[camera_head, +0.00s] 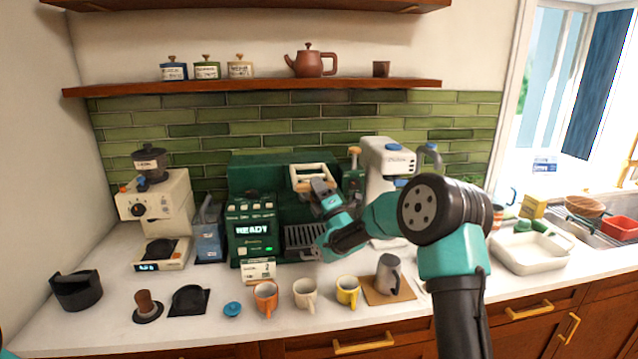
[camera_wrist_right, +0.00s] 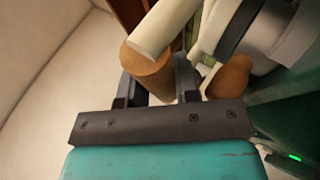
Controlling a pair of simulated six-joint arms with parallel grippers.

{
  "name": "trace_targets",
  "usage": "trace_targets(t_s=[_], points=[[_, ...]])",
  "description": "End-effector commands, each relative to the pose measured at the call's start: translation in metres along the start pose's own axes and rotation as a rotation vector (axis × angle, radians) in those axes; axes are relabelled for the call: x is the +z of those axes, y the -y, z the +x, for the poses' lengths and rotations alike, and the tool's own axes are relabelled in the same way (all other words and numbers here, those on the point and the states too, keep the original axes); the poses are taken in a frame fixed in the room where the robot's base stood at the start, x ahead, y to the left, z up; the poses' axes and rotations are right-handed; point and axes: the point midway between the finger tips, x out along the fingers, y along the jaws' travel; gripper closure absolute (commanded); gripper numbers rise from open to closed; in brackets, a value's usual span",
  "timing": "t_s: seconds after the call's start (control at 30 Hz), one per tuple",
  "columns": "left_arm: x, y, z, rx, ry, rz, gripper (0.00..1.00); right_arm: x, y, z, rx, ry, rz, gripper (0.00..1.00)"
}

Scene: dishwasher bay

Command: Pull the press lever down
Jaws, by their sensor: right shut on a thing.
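The press lever (camera_head: 313,170) is a cream bar with wooden ends on the front of the green coffee machine (camera_head: 253,178). It stands raised, above the drip grille. My right gripper (camera_head: 318,188) reaches it from the right and is shut on it. In the right wrist view, the brown wooden end (camera_wrist_right: 150,72) of the lever sits between the two dark fingers, with a cream bar (camera_wrist_right: 162,28) beside it. The gripper hides part of the lever in the head view. My left gripper is not in view.
A grinder (camera_head: 155,205) stands left of the machine and a white appliance (camera_head: 386,160) right of it. Several mugs, including an orange one (camera_head: 265,298), line the counter front. A grey pitcher (camera_head: 388,272) stands on a wooden board. A white tray (camera_head: 530,248) lies right.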

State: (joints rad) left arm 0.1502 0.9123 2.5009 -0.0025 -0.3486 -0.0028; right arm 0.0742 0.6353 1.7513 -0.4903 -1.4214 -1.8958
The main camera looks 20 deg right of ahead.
Motion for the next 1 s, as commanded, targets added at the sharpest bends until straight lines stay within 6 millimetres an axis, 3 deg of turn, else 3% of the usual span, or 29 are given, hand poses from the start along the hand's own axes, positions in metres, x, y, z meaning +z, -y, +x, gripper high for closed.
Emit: trace_targets(t_s=[0.33,0.37,0.6,1.0], points=[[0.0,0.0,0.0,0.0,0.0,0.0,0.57,0.0,0.0024,-0.0007,-0.005,0.0,0.0,1.0],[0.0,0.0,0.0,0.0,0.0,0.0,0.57,0.0,0.0024,-0.0007,-0.005,0.0,0.0,0.7],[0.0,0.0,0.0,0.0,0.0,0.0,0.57,0.0,0.0016,-0.0005,-0.003,0.0,0.0,0.47],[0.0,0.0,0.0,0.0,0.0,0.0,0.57,0.0,0.0011,-0.0004,-0.003,0.0,0.0,0.45]])
